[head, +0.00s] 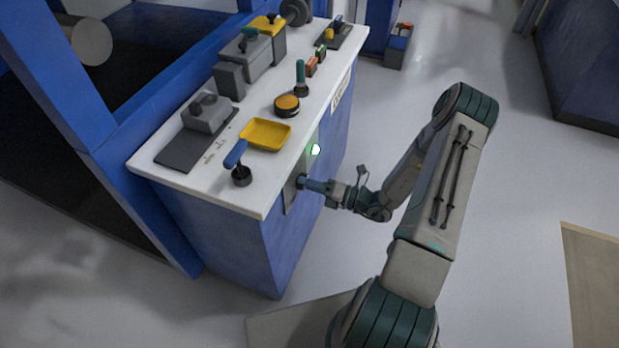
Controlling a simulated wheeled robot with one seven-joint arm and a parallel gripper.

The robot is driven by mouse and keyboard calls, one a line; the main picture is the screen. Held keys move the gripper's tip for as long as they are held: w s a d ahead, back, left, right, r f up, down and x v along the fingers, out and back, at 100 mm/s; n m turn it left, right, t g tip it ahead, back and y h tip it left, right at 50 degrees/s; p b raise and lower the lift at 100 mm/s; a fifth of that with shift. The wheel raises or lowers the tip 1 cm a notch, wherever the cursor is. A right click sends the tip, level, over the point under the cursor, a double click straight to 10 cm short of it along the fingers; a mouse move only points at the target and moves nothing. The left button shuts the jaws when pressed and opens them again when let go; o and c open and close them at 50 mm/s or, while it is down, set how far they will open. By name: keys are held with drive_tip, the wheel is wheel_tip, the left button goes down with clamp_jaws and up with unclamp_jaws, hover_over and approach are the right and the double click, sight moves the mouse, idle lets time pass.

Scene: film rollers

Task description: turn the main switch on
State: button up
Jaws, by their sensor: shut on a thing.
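A grey switch plate (290,198) is on the front side of the white-topped console, below the edge of the top. My gripper (303,182) reaches it from the right and is shut on what looks like the main switch's handle. The fingers hide most of the handle, so its angle cannot be made out. A small round lamp (315,149) just above the gripper glows whitish green.
The console top (262,180) carries a blue-handled lever (236,155), a yellow tray (265,134), an orange-topped button (287,105), a green-handled lever (301,76) and grey boxes. Blue machine frame stands behind at left.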

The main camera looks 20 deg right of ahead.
drive_tip(key=shift+s+m+p, duration=0.1)
drive_tip(key=shift+m+p, duration=0.5)
drive_tip(key=shift+m, duration=0.3)
drive_tip(key=o, duration=1)
drive_tip(key=v, duration=1.3)
drive_tip(key=shift+s+d, duration=0.25)
drive_tip(key=shift+d, duration=0.05)
